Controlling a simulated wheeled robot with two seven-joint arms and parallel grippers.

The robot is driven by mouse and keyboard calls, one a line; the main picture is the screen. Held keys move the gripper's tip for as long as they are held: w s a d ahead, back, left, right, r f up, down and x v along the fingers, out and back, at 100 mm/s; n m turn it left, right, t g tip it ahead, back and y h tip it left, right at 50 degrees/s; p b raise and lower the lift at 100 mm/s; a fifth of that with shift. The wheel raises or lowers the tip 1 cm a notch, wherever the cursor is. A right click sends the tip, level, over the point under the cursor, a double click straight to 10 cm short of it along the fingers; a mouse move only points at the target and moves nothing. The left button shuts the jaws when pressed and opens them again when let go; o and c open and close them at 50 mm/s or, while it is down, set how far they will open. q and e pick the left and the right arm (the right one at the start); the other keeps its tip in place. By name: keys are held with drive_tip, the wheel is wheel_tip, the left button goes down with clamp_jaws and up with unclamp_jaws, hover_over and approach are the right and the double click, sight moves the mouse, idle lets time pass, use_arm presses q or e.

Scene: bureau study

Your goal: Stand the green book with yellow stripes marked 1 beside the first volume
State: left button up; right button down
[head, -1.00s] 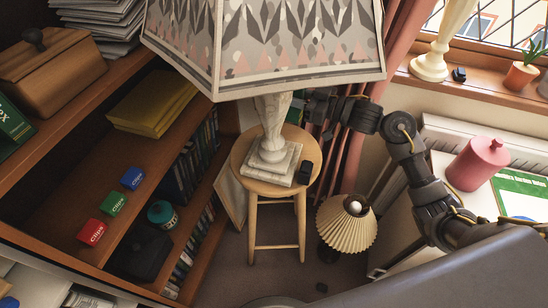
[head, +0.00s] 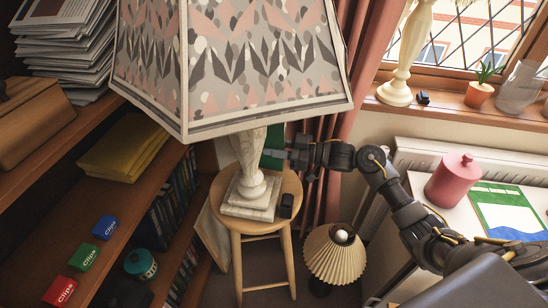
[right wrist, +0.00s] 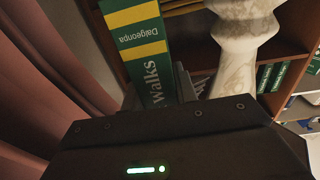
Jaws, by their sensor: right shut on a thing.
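My right gripper (head: 287,154) is shut on a green book (head: 272,147), behind the marble lamp's stem in the head view. Only a strip of the book shows there, under the lampshade. In the right wrist view the same book (right wrist: 141,45) has yellow stripes and the words "Walks" and "Dalgeonpa", and is held between the fingers (right wrist: 165,95). No mark 1 can be read. Green volumes (right wrist: 272,76) stand on a shelf at the right of that view; I cannot tell which is the first volume. My left gripper is not in view.
The large lamp (head: 248,185) stands on a wooden stool (head: 233,222), close beside the held book. A bookcase (head: 100,195) with clip boxes and yellow folders is at the left. A pink curtain (head: 335,100) hangs behind my right arm. A pleated lamp (head: 335,255) stands lower down.

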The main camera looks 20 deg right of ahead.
wheel_tip(320, 180, down, 3)
drive_tip(key=shift+f, duration=0.3)
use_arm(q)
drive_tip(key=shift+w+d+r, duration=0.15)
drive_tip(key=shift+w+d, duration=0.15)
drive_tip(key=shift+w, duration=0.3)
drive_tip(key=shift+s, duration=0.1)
use_arm(e)
drive_tip(key=shift+f, duration=0.15)
drive_tip(key=c, duration=1.1)
unclamp_jaws()
